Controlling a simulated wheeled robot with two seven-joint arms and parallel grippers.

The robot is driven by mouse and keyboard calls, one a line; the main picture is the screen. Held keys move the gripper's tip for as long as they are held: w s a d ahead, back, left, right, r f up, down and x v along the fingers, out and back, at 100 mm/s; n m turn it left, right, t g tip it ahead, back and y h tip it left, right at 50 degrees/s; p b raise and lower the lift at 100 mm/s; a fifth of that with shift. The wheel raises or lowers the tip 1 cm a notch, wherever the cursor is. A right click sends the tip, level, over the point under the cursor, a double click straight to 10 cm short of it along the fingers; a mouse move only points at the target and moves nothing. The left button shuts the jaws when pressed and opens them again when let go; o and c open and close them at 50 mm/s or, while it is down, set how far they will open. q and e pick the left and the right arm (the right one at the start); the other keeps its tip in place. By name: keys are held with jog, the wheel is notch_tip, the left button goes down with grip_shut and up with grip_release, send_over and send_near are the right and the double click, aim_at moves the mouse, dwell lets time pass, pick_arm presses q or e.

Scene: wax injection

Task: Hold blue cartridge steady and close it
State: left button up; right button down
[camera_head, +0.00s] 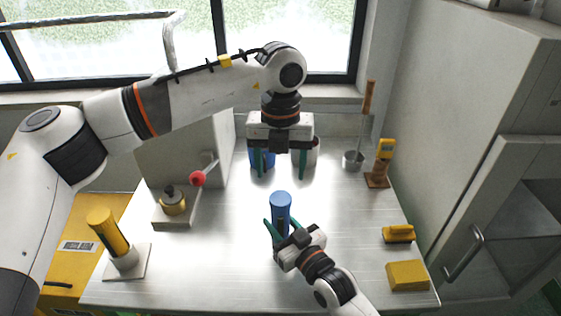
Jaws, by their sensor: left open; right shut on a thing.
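The blue cartridge (281,201) stands upright near the middle of the metal table. My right gripper (278,229) comes from the lower right and is shut on the lower part of the cartridge, with its green fingers on either side. My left gripper (281,165) is open, above and behind the cartridge, with its fingers pointing down and spread wide. Its fingers are apart from the cartridge. Whether the cartridge's top is closed is too small to tell.
Behind my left gripper stand a blue container (262,158) and a grey one (313,153), both partly hidden. A red-knobbed lever (198,178) and a yellow cylinder (107,231) are at left. A metal cup (352,161), yellow brush (398,233) and yellow sponge (407,275) are at right.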

aim_at(280, 197)
pick_arm(q)
jog(key=n, duration=0.4)
jog(key=shift+r+n, duration=0.15)
jog(key=shift+n, duration=0.15)
jog(key=n, duration=0.5)
jog(key=shift+r, duration=0.1)
jog(key=shift+f, duration=4)
